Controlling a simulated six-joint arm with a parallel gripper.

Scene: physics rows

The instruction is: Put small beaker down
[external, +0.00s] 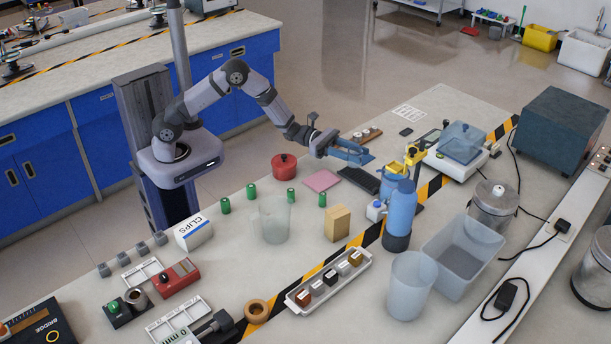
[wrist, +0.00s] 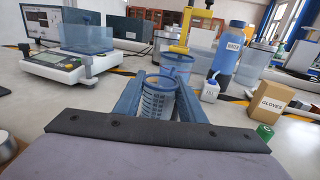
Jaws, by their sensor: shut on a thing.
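My gripper (external: 362,154) is over the far middle of the bench, its blue fingers pointing right. In the wrist view, the fingers (wrist: 158,100) close on the two sides of the small beaker (wrist: 158,98), a clear cup with dark graduation marks and a bluish rim. The beaker looks upright in the grip. Its base is hidden behind the gripper body, so I cannot tell whether it touches the bench. In the external view, the beaker is not clearly distinguishable from the blue fingers.
A black keyboard-like pad (external: 359,179) and pink pad (external: 322,180) lie near the gripper. A balance (external: 462,145) is beyond. Larger clear beakers (external: 271,220) and a box (external: 338,223) stand nearer.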

